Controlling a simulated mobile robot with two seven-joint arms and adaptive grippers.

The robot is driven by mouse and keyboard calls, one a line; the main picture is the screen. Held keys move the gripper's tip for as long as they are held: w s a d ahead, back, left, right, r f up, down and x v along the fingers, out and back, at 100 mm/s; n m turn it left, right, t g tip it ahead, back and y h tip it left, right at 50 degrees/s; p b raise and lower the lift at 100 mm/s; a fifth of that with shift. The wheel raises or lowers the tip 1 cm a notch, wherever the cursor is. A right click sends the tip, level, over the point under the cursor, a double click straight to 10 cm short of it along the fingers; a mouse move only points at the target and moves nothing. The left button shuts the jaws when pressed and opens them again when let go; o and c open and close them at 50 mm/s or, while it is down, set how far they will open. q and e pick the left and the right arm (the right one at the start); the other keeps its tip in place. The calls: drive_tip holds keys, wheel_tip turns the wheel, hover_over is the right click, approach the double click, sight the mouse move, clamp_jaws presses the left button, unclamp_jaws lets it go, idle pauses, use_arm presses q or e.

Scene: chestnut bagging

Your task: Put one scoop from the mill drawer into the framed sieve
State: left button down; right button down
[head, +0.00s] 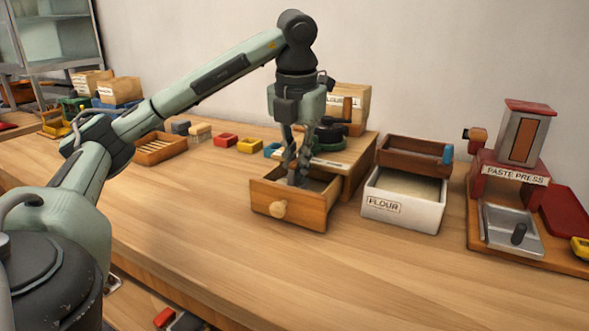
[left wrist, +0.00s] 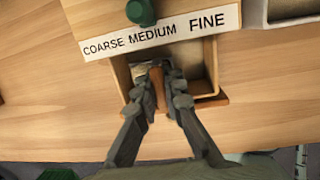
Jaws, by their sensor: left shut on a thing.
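The mill (head: 357,160) stands at the back middle with its wooden drawer (head: 292,212) pulled out; a round knob is on its front. My left gripper (head: 297,178) points down into the drawer. In the left wrist view the gripper (left wrist: 168,84) is shut on a brown handle, seemingly the scoop (left wrist: 157,88); the rest of it is mostly hidden by the fingers. The drawer also shows there (left wrist: 205,102). The framed sieve (head: 411,158) has a brown wooden frame and rests at the back of the white flour bin (head: 402,207). My right gripper is not in view.
A label strip (left wrist: 160,33) reads coarse, medium, fine beside the drawer. The paste press (head: 515,170) stands at the right. Small coloured boxes (head: 249,146) and a slotted wooden tray (head: 160,150) sit at the left. The tabletop in front is clear.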

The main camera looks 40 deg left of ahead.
use_arm(q)
drive_tip(key=shift+d+r, duration=0.2)
drive_tip(key=shift+r, duration=3.6)
